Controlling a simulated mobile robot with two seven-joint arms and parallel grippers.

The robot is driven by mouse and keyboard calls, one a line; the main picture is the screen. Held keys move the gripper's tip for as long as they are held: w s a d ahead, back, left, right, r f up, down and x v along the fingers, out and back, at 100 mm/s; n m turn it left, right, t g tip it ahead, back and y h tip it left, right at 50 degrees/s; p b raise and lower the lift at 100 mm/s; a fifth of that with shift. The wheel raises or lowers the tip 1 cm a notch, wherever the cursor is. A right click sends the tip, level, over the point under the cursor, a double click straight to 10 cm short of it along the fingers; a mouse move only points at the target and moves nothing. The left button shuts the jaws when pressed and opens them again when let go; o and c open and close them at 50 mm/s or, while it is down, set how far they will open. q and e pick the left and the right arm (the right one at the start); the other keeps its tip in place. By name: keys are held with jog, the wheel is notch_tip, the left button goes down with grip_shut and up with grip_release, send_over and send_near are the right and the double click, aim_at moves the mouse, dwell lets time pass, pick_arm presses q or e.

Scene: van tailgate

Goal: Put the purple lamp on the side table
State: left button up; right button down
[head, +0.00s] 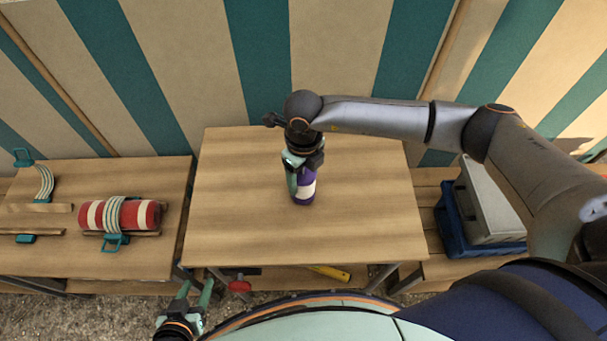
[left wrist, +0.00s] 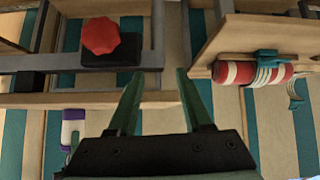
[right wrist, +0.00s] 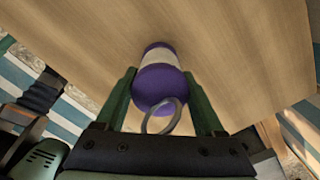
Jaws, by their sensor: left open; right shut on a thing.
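The purple lamp (head: 308,188), with a white band, is upright over the middle wooden table (head: 370,215). My right gripper (head: 296,182) is shut on it; I cannot tell whether its base touches the tabletop. In the right wrist view the lamp (right wrist: 160,84) sits between the fingers (right wrist: 163,100), with a ring handle toward the palm. My left gripper (head: 197,290) is open and empty, low in front of the middle table's left corner. The left wrist view shows its spread fingers (left wrist: 160,80) and the lamp (left wrist: 73,130) at lower left.
The left table (head: 155,175) carries a red-and-white roll (head: 90,214) with a teal holder. A blue crate (head: 455,230) with a grey box (head: 485,205) stands on the right bench (head: 425,185). A red knob (head: 240,286) shows below the middle table. A striped wall is behind.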

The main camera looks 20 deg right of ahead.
grip_release()
jog(key=shift+f, duration=0.1)
jog(key=shift+r+p, duration=0.25)
jog(key=shift+p, duration=0.05)
notch_tip(320, 180, up, 12)
jog(key=shift+f, duration=0.1)
dwell(0.6)
